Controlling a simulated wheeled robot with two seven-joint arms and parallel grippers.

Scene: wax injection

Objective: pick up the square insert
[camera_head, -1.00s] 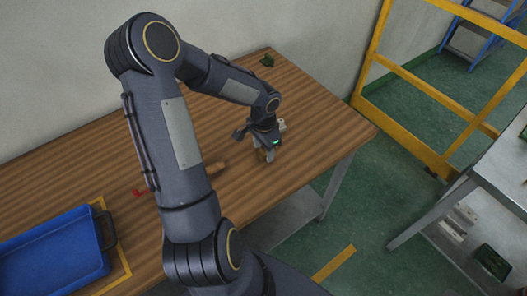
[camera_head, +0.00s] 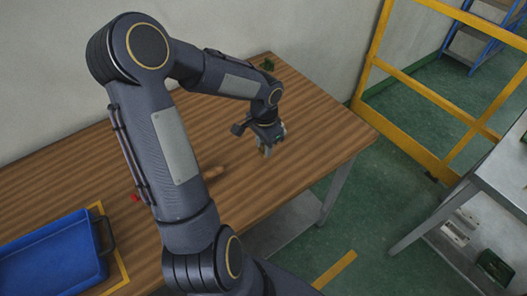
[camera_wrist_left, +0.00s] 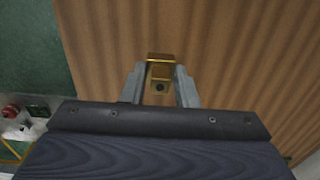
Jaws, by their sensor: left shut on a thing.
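The square insert (camera_wrist_left: 160,66) is a small brass-coloured block with a dark hole in its face. In the left wrist view it sits between the two grey fingertips of my left gripper (camera_wrist_left: 159,80), which is shut on it. In the head view my left gripper (camera_head: 267,150) points down over the right part of the wooden table. There the insert is too small and too covered by the fingers to make out. I cannot tell exactly how high it is above the wood. My right gripper is in neither view.
The wooden table (camera_head: 310,140) is mostly clear around the gripper. A blue tray (camera_head: 50,255) is at the lower left. A small brown piece (camera_head: 214,171), a red piece (camera_head: 135,198) and a dark green item (camera_head: 267,64) lie apart. A yellow frame (camera_head: 430,100) stands beyond the right edge.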

